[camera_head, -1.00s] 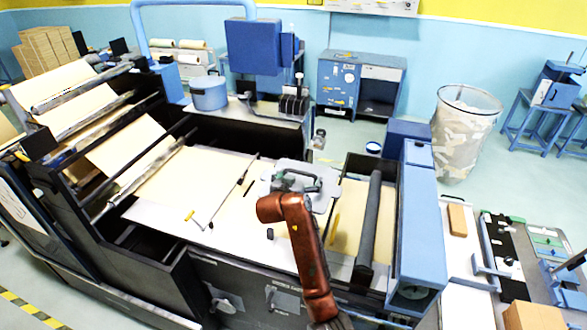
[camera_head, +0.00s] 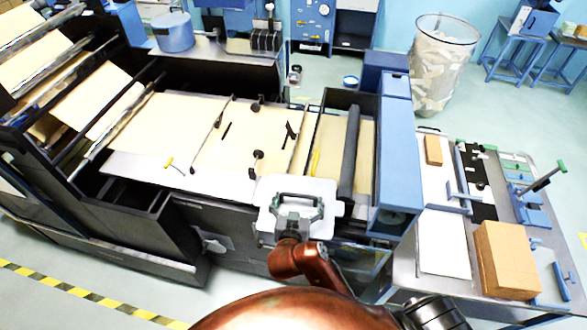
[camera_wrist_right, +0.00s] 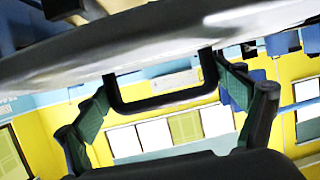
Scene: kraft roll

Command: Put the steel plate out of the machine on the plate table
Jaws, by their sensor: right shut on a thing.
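The steel plate (camera_head: 325,188) is a pale grey, rounded square with a dark bracket handle. It is over the front edge of the machine (camera_head: 240,130), partly covering the bed's edge. My right gripper (camera_head: 297,207) is shut on the handle. In the right wrist view, the handle (camera_wrist_right: 165,103) runs between my green-padded right fingers (camera_wrist_right: 178,108), with the plate's grey underside or edge (camera_wrist_right: 150,45) across the top. A steel-topped table (camera_head: 400,285), apparently the plate table, stands right of the machine. My left gripper is not in view.
The table bears a white sheet (camera_head: 443,245), a large cardboard box (camera_head: 507,260), a small brown block (camera_head: 433,150) and blue fixtures (camera_head: 530,205). The machine's blue end housing (camera_head: 396,150) stands between bed and table. A wire bin (camera_head: 440,65) is behind.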

